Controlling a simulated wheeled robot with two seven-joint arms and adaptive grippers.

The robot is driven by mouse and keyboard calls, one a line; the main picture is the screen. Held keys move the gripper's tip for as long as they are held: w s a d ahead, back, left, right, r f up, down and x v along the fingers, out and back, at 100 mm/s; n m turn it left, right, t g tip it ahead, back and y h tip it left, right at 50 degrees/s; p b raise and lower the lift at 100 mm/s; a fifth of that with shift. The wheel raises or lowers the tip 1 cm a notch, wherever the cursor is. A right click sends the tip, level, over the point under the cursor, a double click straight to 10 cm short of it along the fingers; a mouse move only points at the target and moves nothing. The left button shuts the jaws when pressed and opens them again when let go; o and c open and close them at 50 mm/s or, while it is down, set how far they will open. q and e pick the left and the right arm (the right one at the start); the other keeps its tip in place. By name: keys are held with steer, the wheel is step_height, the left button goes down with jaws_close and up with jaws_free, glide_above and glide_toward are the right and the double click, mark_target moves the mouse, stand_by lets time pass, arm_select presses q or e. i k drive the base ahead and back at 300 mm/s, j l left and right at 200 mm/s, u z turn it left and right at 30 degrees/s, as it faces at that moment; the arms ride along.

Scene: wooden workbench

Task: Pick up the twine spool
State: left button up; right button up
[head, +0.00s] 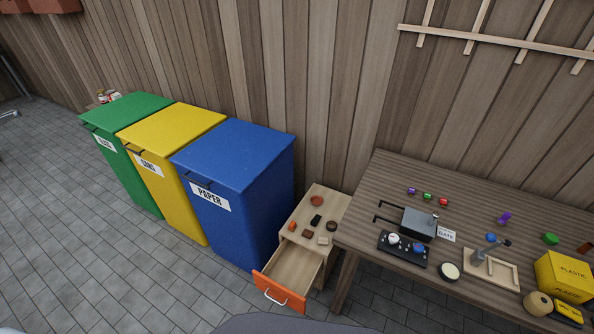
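The twine spool (538,303) appears to be the tan, round piece with a dark center near the front right of the wooden workbench (366,214). It lies close to a yellow box labeled PLASTIC (564,277) and a small black and yellow item (567,313). Neither of my grippers is in view, so nothing shows near the spool.
A wooden stand with a post (491,268) and a round dark-rimmed disc (449,271) lie left of the spool. A black tray (403,248) sits farther left. A small cabinet's orange-fronted drawer (279,291) hangs open. Green, yellow and blue bins (240,156) stand left.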

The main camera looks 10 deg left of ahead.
mark_target(537, 303)
steer(key=z, duration=1.9)
